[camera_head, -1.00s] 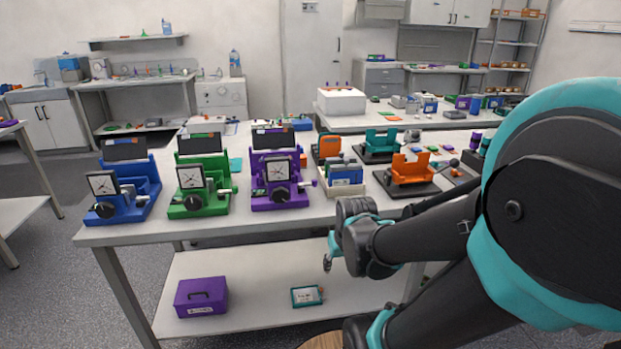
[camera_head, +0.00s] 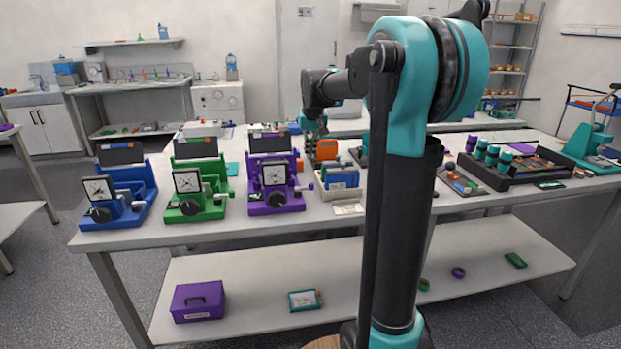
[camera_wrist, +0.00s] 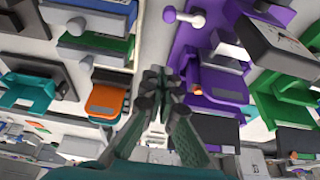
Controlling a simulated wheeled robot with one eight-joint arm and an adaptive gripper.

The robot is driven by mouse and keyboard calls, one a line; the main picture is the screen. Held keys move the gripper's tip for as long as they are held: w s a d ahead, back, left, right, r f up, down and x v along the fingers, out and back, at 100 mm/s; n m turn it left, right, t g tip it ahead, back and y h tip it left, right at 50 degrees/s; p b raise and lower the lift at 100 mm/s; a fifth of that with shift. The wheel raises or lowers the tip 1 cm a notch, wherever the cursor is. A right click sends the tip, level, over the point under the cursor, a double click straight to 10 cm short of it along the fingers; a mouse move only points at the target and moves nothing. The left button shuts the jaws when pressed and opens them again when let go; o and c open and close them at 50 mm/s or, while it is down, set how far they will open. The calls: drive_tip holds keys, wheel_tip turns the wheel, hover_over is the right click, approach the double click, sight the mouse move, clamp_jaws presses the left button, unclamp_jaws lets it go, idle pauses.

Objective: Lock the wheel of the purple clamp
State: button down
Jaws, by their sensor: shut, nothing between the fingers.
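The purple clamp (camera_head: 285,163) stands upright on the table, right of the green clamp. Its black wheel (camera_head: 277,199) is on the front, below a square dial plate (camera_head: 274,175). A small side handle sticks out on its right. In the wrist view the purple clamp (camera_wrist: 222,85) lies right of my fingers, with its white-and-purple side handle (camera_wrist: 186,17) at the top; I cannot make out the wheel there. My gripper (camera_head: 315,132) is shut and empty, pointing down above the table behind and right of the purple clamp. Its fingertips (camera_wrist: 158,78) show over the gap beside the clamp.
The green clamp (camera_head: 200,202) and blue clamp (camera_head: 128,212) stand to the left. An orange block (camera_head: 326,149) and a box of blue packs (camera_head: 340,192) stand close on the right. My arm hides part of the table's right half.

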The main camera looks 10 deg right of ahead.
sight(305, 187)
idle(0.3)
drive_tip(key=x, duration=1)
drive_tip(key=shift+s, duration=2.05)
